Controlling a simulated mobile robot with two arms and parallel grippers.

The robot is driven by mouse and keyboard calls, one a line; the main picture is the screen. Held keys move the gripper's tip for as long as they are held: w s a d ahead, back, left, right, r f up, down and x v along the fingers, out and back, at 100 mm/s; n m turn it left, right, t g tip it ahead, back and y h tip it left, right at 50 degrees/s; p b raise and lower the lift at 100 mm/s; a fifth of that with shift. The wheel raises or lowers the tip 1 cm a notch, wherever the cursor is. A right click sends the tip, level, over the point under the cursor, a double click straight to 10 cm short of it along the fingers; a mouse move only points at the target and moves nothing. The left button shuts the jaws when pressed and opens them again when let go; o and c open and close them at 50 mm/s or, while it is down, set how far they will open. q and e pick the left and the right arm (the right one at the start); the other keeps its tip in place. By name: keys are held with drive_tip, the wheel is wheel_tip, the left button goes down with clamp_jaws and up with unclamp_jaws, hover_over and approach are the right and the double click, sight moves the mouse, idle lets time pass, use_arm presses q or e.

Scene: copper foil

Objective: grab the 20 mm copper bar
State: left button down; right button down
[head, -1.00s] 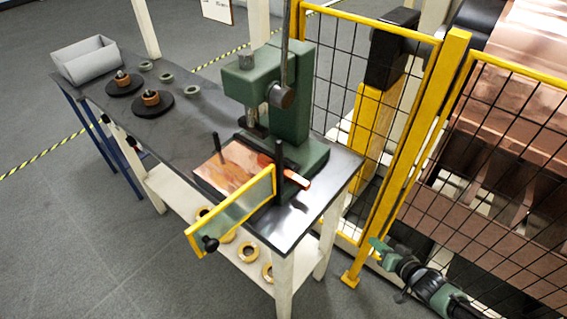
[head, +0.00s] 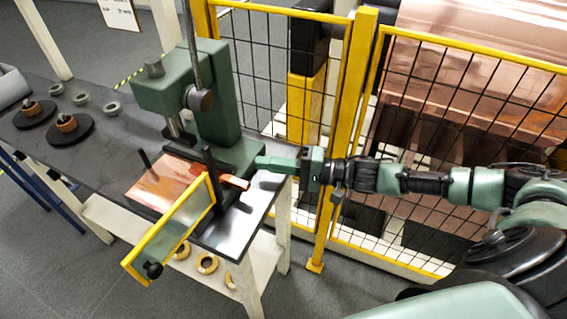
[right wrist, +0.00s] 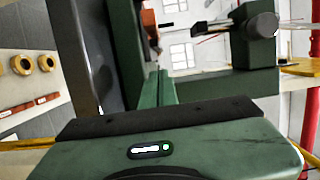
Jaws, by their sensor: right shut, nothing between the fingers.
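Contact with the bar is not visible. My left gripper is out of view.
A yellow-framed clear guard (head: 172,232) stands in front of a copper sheet (head: 160,183). A yellow mesh fence (head: 345,130) stands close behind my right arm. Copper-coloured rings (right wrist: 46,63) and bars (right wrist: 28,107) lie on the lower shelf.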

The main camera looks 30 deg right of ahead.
sight(249, 187)
drive_tip(key=x, duration=0.3)
drive_tip(key=shift+a+r+p, duration=0.1)
drive_tip(key=shift+a+p, duration=0.25)
drive_tip(key=shift+a, duration=0.05)
drive_tip(key=shift+s+a+p, duration=0.35)
drive_tip(key=shift+s+a, duration=0.45)
drive_tip(key=shift+a, duration=0.05)
drive_tip(key=shift+s+a, duration=0.3)
drive_tip(key=shift+s, duration=0.1)
drive_tip(key=shift+s+a+p, duration=0.2)
drive_tip(key=shift+a+p, duration=0.15)
drive_tip(key=shift+p, duration=0.1)
drive_tip(key=shift+s+a+p, duration=0.75)
drive_tip(key=shift+a, duration=0.2)
drive_tip(key=shift+s+a, duration=0.1)
drive_tip(key=shift+a, duration=0.05)
